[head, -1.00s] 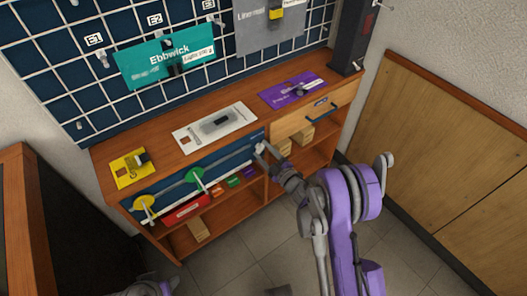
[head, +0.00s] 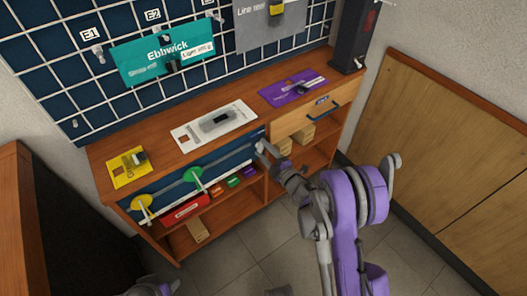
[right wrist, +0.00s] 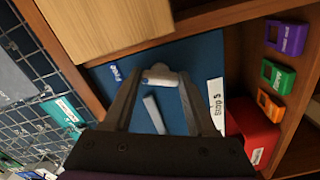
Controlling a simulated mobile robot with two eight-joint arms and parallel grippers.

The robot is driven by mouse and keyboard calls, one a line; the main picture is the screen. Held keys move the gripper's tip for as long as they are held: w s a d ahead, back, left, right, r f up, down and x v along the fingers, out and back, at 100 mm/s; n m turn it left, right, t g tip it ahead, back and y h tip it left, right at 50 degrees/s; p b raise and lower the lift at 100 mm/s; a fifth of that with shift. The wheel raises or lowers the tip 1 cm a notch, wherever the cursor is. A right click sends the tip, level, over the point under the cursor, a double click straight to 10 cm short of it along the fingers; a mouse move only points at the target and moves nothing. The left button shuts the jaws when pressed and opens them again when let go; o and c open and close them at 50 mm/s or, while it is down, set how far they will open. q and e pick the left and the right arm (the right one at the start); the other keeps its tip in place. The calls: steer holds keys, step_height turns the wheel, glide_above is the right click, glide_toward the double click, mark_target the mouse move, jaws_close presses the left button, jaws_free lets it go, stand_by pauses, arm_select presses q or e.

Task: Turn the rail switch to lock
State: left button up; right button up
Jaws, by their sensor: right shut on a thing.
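A blue panel (head: 150,189) runs along the bench front, with a yellow round knob (head: 142,209) and a green one (head: 193,176), each with a pale lever. My right gripper (head: 261,148) is at the panel's right end. In the right wrist view its fingers (right wrist: 160,80) close around a white switch handle (right wrist: 160,77) on the blue panel. A separate pale bar (right wrist: 153,115) lies between the fingers, lower in the picture. A label that seems to read "Free" (right wrist: 113,72) is left of the handle. No lock label is readable. Only part of my left arm shows at the bottom edge.
A drawer with a blue handle (head: 322,112) is right of the panel. Below are a red box (head: 186,209) and small coloured blocks (head: 234,181) on a shelf. The benchtop holds yellow (head: 128,168), white (head: 214,125) and purple (head: 291,88) cards. Open floor lies in front.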

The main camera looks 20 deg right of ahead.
steer(key=n+b, duration=0.2)
steer(key=n, duration=0.7)
steer(key=shift+n, duration=2.1)
steer(key=o, duration=1.4)
steer(key=shift+c, duration=0.2)
